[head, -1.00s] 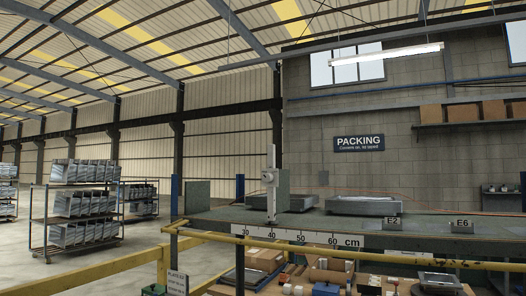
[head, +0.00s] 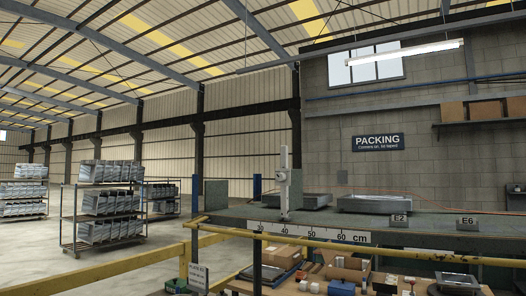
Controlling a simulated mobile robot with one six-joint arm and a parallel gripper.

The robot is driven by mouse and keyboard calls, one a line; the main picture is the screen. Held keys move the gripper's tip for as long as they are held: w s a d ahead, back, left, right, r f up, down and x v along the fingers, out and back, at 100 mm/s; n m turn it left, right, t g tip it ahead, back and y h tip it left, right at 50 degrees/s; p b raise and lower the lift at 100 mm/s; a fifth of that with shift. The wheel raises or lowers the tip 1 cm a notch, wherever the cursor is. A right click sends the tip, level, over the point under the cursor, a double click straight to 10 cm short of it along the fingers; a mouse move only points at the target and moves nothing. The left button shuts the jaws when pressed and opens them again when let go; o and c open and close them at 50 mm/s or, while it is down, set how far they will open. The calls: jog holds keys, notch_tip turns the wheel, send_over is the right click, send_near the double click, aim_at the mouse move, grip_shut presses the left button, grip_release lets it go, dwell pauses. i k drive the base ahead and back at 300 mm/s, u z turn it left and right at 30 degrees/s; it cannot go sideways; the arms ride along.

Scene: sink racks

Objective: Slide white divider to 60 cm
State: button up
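The white divider (head: 284,186) is a tall upright post with a small block partway up, standing at the front edge of the packing bench (head: 440,226). Its foot is at about the 40 mark of the white ruler strip (head: 298,231) on the bench edge. The strip reads 30, 40, 50 and 60 cm, and the 60 mark lies to the right of the divider. My gripper is not in view.
Grey trays lie on the bench behind and right of the divider, one (head: 374,204) behind the 60 mark. Tags E2 (head: 399,219) and E6 (head: 467,222) stand farther right. A yellow rail (head: 290,241) crosses in front. Racks (head: 104,205) stand left.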

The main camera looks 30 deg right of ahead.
aim_at(291, 189)
jog(key=z, duration=0.65)
jog(key=k, duration=0.15)
jog(key=u, duration=2.1)
jog(key=k, duration=1.35)
jog(key=z, duration=1)
jog(key=i, duration=1.35)
jog(key=z, duration=0.05)
